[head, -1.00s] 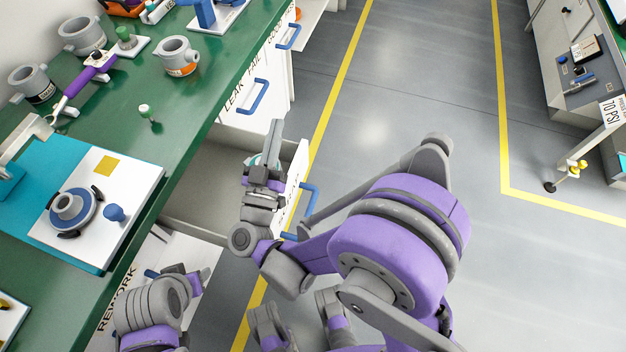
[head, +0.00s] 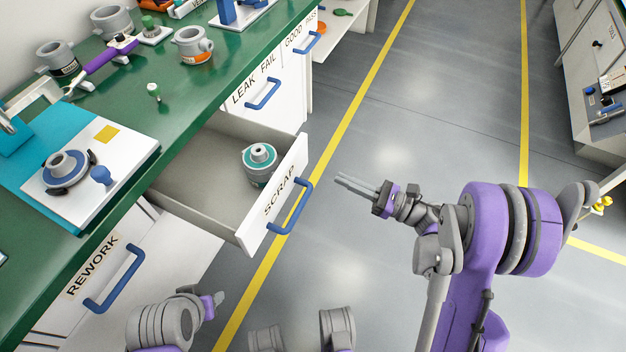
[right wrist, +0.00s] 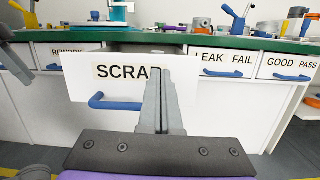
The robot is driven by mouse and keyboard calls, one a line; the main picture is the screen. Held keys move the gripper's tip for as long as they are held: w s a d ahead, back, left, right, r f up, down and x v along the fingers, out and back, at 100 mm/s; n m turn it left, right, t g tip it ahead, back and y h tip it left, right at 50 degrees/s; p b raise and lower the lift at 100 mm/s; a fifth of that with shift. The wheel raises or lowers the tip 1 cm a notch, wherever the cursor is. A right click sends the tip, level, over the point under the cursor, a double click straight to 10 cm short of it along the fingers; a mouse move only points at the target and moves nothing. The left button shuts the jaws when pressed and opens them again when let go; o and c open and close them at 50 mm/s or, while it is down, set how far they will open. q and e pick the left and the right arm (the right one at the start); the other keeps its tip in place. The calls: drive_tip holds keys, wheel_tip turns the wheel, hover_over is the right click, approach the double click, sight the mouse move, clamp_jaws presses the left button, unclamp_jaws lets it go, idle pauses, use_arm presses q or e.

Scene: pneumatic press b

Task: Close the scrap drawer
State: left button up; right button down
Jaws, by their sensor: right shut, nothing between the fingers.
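The scrap drawer (head: 272,205) stands pulled out from the bench in the head view, with a blue handle (head: 291,207) on its white labelled front. A teal and grey round part (head: 260,164) sits inside it, near the front. My right gripper (head: 356,184) is shut and empty, out in front of the drawer and pointing toward its front, apart from it. In the right wrist view the drawer front (right wrist: 128,85) lies ahead of the shut fingers (right wrist: 163,80), which overlap the end of its label. My left gripper (head: 219,299) is partly seen at the lower left; its jaws are unclear.
The rework drawer (head: 92,265) and the leak fail drawer (head: 255,90) flank it and look closed. The grey floor in front of the drawer is clear.

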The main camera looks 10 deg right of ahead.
wheel_tip(320, 180, down, 4)
drive_tip(key=s+d+h, duration=0.1)
drive_tip(key=d, duration=0.2)
drive_tip(key=b, duration=0.2)
approach(294, 169)
drive_tip(key=shift+g+h, duration=0.3)
drive_tip(key=shift+g, duration=0.1)
drive_tip(key=x, duration=0.7)
drive_tip(key=shift+w+d+r, duration=0.1)
drive_tip(key=shift+d+r, duration=0.05)
drive_tip(key=shift+r, duration=0.25)
drive_tip(key=x, duration=2.8)
drive_tip(key=shift+w+a, duration=0.15)
drive_tip(key=shift+a, duration=0.1)
drive_tip(key=shift+d, duration=0.1)
